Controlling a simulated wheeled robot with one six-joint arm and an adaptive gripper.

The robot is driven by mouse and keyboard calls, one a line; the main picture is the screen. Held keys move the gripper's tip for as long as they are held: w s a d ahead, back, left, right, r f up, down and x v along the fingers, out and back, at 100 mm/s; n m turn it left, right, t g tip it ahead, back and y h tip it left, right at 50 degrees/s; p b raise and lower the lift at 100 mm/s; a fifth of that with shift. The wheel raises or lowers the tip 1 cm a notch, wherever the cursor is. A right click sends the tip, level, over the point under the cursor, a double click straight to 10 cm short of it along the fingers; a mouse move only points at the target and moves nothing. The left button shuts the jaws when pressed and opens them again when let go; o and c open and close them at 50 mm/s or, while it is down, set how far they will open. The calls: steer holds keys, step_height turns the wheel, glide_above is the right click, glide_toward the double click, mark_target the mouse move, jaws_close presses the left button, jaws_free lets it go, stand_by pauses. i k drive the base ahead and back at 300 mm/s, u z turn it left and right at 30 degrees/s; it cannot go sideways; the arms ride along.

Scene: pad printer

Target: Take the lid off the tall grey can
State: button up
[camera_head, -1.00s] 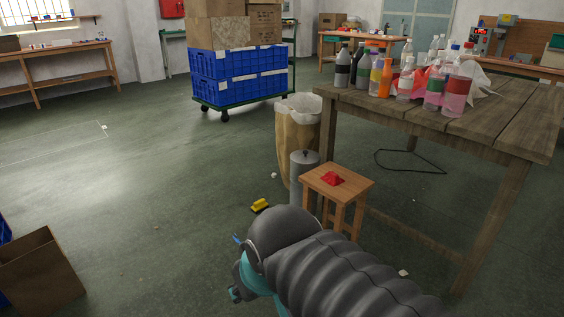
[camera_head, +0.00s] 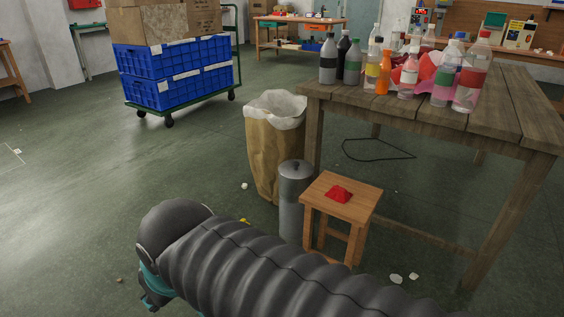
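The tall grey can (camera_head: 290,208) stands upright on the floor, between a paper waste bag and a small wooden stool. Its lid (camera_head: 296,169) is on top, with a small dark knob in the middle. My arm crosses the bottom of the view in a dark ribbed sleeve, in front of the can and to its lower left. My gripper itself does not show; only the arm's rounded end and a bit of teal show at the lower left. The can's foot is close to the upper edge of my arm.
The stool (camera_head: 353,190) with a red cloth (camera_head: 340,194) stands right of the can. The brown bag (camera_head: 262,150) with a white liner is behind it. A wooden table (camera_head: 420,118) with several bottles is at right. Blue crates (camera_head: 180,85) sit on a cart. Left floor is open.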

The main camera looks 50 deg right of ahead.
mark_target(295, 170)
steer(key=z, duration=0.55)
steer(key=i, duration=0.9)
steer(key=z, duration=1.3)
steer(key=i, duration=0.4)
steer(key=z, duration=0.4)
